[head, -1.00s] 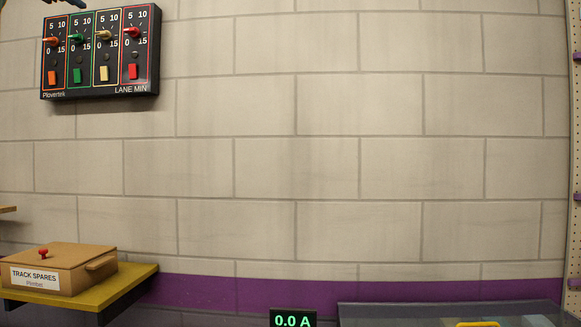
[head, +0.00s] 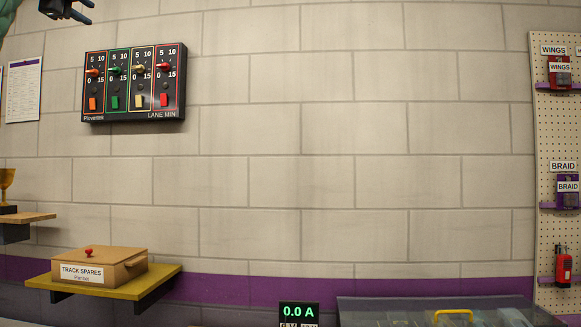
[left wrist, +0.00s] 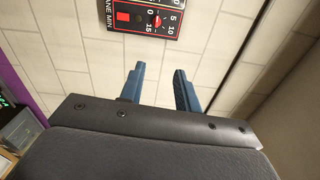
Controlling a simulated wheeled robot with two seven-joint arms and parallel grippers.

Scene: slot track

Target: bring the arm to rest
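My left gripper (head: 67,9) shows at the top left of the head view, above the lane timer panel (head: 135,82) on the wall. In the left wrist view its two blue fingers (left wrist: 158,90) stand apart with nothing between them. The panel, with its dials and coloured switches, also shows beyond the fingers in the left wrist view (left wrist: 145,17), partly cut off. The fingers appear clear of the panel. My right gripper is in neither view.
A TRACK SPARES box (head: 100,267) sits on a yellow shelf (head: 150,284) at the lower left. A trophy (head: 7,187) stands on a small shelf at the left edge. A pegboard (head: 557,120) with hung packets is at the right. The wall's middle is bare.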

